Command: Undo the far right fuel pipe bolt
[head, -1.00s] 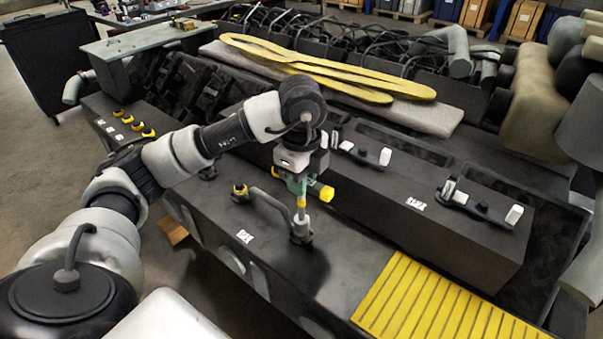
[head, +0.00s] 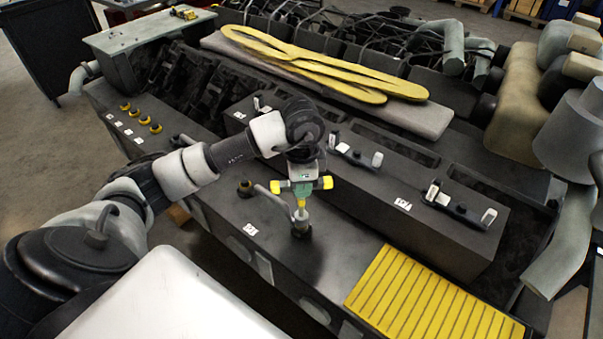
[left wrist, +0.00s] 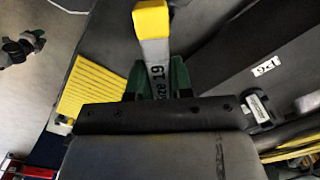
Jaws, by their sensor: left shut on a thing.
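My left gripper (head: 303,172) is shut on a size 19 wrench (head: 300,187) with yellow ends. In the left wrist view, the wrench (left wrist: 157,55) sits between my green fingers, with "size 19" on its shaft. Its lower end stands upright on the right end fitting of a grey fuel pipe (head: 273,197), on the engine's near ledge. The bolt there is hidden under the tool.
A yellow ribbed mat (head: 430,300) lies to the right on the ledge. A long dark cover (head: 400,205) with white-tipped brackets stands behind the pipe. Yellow gaskets (head: 310,65) lie on a grey pad farther back. Several yellow-ringed fittings (head: 143,119) stand at the left.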

